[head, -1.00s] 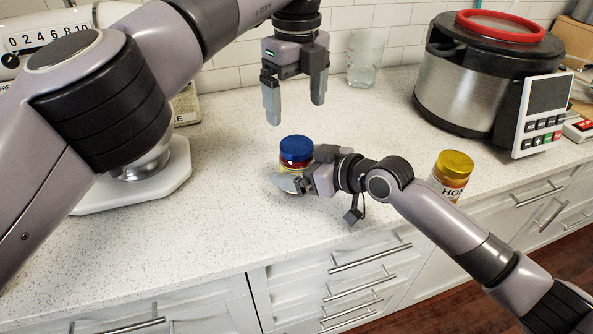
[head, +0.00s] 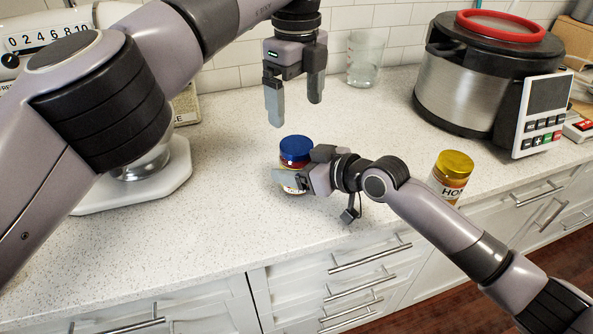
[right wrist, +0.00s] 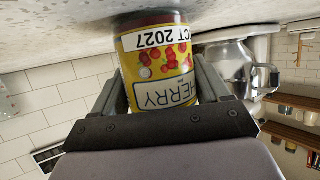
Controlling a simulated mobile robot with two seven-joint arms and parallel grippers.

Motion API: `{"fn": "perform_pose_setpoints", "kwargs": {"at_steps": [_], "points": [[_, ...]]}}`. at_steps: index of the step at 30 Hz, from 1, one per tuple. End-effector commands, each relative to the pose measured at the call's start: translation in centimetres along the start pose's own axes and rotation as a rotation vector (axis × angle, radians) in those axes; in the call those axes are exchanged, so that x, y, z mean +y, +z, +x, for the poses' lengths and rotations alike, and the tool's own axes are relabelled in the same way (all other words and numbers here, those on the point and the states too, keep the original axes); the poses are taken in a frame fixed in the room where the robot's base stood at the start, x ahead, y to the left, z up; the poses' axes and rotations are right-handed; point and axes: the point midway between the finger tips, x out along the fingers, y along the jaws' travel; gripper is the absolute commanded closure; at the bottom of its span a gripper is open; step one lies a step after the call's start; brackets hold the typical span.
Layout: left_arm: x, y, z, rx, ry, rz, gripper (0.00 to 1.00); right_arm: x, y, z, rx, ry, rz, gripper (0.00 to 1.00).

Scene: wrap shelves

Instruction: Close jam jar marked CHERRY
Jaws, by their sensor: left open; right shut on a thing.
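The jam jar (head: 295,152) stands upright on the counter with a blue lid (head: 296,148) on top. In the right wrist view the jar (right wrist: 158,65) appears upside down, its yellow label reading "HERRY" with cherries and a date ending in 2027. My right gripper (head: 300,172) is shut around the jar's body from the right and front, hiding much of its lower part in the head view. My left gripper (head: 294,110) is open and empty, pointing down above and slightly behind the lid, with a gap between them. Whether the lid is screwed tight cannot be seen.
A honey jar with a yellow lid (head: 453,175) stands right, behind my right forearm, near the counter's front edge. A scale (head: 140,185) is at left. The front-left counter is clear.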

Motion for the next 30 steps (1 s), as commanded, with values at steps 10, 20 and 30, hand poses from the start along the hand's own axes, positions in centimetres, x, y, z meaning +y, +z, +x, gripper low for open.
{"fn": "perform_pose_setpoints", "kwargs": {"at_steps": [10,20,30], "points": [[0.0,-0.06,0.04,0.001,0.001,-0.462,0.09,0.0,0.0,-0.01,0.0,0.0,0.0,1.0],[0.01,-0.04,0.02,0.001,0.001,-0.645,0.09,0.01,0.01,-0.01,0.0,0.0,0.0,1.0],[0.01,-0.02,0.14,0.0,0.001,-0.646,0.09,0.0,0.01,-0.01,0.0,0.0,0.0,1.0]]}}
